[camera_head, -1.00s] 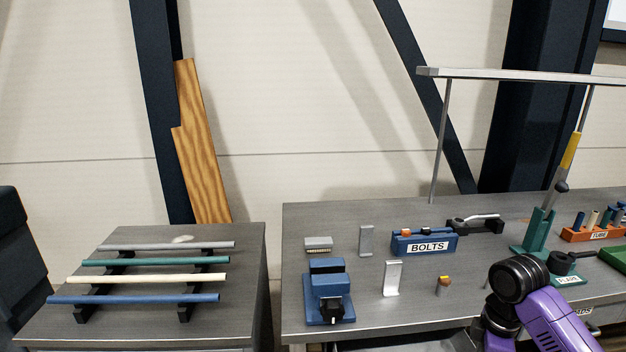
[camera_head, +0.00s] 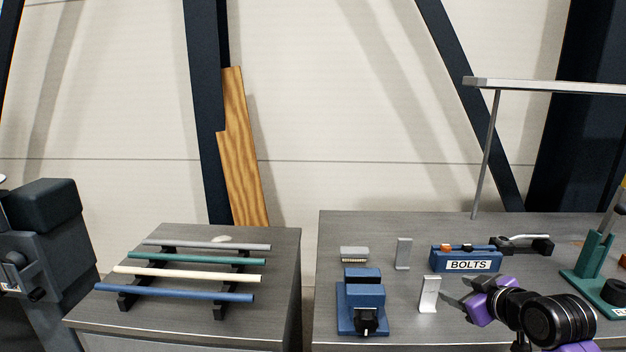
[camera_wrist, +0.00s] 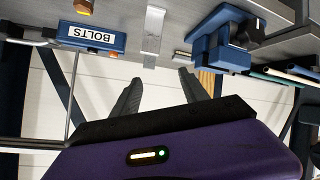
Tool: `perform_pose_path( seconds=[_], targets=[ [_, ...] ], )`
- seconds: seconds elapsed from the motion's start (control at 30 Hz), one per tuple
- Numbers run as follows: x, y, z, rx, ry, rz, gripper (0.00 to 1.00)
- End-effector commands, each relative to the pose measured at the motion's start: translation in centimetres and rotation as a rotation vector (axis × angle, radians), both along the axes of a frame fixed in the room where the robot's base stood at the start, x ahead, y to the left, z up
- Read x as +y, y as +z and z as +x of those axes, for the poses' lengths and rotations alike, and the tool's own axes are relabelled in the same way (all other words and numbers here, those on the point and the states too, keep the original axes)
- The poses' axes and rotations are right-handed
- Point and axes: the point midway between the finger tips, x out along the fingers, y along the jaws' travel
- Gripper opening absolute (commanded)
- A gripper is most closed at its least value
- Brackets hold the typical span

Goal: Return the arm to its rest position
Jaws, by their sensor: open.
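My gripper (camera_wrist: 160,77) shows in the wrist view with its two dark fingers spread apart and nothing between them. The wrist view is upside down, with the bench at the top and the wall below. In the head view my purple and black arm (camera_head: 545,318) is folded at the lower right, over the front of the bench. No object is held.
A blue vise (camera_head: 361,306), a metal bracket (camera_head: 429,295) and a blue BOLTS holder (camera_head: 466,260) stand on the grey bench (camera_head: 340,240) near my arm. A rack with coloured tubes (camera_head: 190,272) is on the left table. A green stand (camera_head: 592,262) is at the right.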

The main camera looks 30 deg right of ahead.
Motion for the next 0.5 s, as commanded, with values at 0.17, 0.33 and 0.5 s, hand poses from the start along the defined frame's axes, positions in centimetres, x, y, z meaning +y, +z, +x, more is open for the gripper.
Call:
perform_pose_path(
  seconds=[0.17,0.33,0.5],
  targets=[
    [5.7,3.3,3.3,-0.366,-0.073,0.096,0.52],
    [10.4,4.2,2.6,-0.607,-0.148,0.189,0.52],
    [15.2,2.8,-0.2,-0.756,-0.216,0.268,0.52]
  ],
)
